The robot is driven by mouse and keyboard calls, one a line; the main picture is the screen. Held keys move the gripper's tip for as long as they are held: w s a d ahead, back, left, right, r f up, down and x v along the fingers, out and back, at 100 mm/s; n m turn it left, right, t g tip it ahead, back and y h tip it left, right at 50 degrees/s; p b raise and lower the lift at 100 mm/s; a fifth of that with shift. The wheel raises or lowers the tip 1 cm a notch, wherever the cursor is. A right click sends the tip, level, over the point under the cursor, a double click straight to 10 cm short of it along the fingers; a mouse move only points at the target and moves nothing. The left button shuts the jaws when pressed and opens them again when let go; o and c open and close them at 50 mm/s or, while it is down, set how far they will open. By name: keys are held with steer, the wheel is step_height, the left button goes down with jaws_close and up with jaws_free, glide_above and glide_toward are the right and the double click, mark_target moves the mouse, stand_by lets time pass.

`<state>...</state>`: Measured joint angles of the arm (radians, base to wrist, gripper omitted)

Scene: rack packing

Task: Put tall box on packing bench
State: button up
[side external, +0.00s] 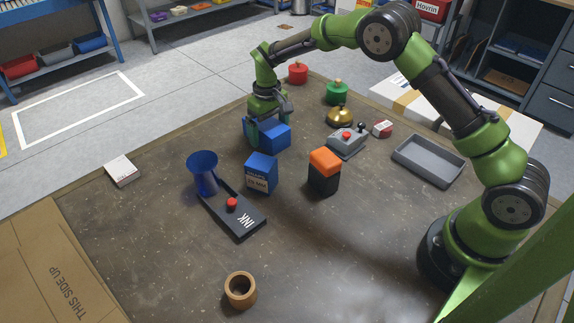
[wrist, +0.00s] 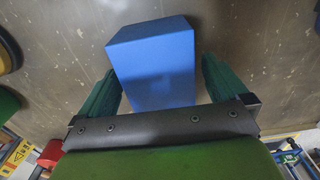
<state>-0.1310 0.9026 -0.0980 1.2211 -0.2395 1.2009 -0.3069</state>
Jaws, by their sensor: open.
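A plain blue box (side external: 274,136) lies on the brown bench top (side external: 330,245), in the middle toward the back. My gripper (side external: 266,124) is down at this box, with its fingers open. In the wrist view the blue box (wrist: 152,65) sits between the open fingers of my gripper (wrist: 160,78), with a visible gap at least on the right. A smaller upright blue box with a white label (side external: 261,174) stands in front of it. A black box with an orange top (side external: 324,172) stands to the right. I cannot tell which one is the tall box.
A blue cup (side external: 202,172) and a black INK tray (side external: 236,212) are at left front. A grey device with a red button (side external: 346,142), a gold bell (side external: 339,116) and a grey tray (side external: 428,160) are right. The right front is clear.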

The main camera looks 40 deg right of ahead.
mark_target(269, 125)
steer(key=shift+f, duration=0.25)
steer(key=shift+r, duration=0.1)
steer(key=c, duration=1.4)
step_height(269, 125, up, 9)
steer(key=shift+f, duration=0.1)
steer(key=s+d+r, duration=0.2)
steer(key=s+r, duration=0.2)
steer(key=s, duration=0.4)
steer(key=s+d+r, duration=0.2)
steer(key=s+r, duration=0.2)
steer(key=s, duration=0.5)
steer(key=shift+r, duration=0.3)
